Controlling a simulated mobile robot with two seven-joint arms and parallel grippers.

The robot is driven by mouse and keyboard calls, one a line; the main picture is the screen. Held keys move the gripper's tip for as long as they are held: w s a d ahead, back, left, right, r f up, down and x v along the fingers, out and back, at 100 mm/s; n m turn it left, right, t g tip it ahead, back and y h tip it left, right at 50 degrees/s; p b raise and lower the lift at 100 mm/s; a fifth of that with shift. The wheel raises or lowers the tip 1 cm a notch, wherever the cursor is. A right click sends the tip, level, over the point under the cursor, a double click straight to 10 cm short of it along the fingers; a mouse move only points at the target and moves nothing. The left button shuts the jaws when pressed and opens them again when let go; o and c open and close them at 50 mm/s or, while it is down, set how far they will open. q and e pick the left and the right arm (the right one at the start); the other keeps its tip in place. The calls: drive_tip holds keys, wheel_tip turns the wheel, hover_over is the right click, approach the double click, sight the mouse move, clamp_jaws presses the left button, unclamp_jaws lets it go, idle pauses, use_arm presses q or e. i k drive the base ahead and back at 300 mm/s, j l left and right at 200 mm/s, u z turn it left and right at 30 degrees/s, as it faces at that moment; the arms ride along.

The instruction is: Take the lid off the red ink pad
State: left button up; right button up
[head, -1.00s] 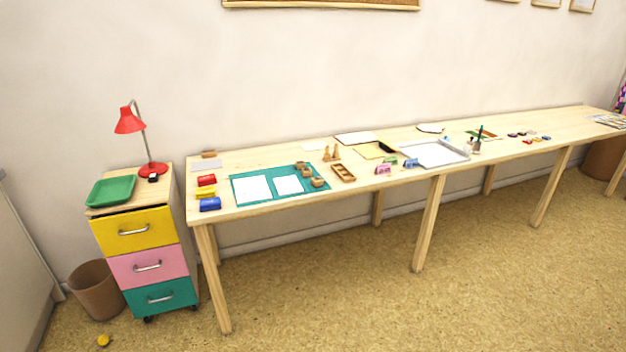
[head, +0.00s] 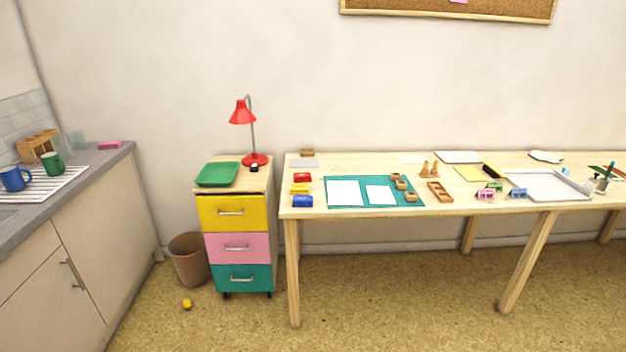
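The red ink pad (head: 303,177) is a small red block on the left end of the long wooden table (head: 430,208). It is at the back of a short row, behind a yellow pad (head: 300,188) and a blue pad (head: 302,201). It looks closed, but it is too small to make out the lid's edge. Neither of my grippers shows in the head view.
A drawer cabinet (head: 233,212) with a green tray (head: 217,174) and red lamp (head: 242,112) stands left of the table. A waste bin (head: 188,258) and small yellow object (head: 187,303) are on the floor. A kitchen counter (head: 75,205) is at left. Floor before the table is clear.

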sight(299, 176)
drive_tip(key=i+j+z, duration=0.4)
drive_tip(key=i, duration=0.25)
drive_tip(key=i+j+z, duration=0.35)
drive_tip(key=i, duration=0.25)
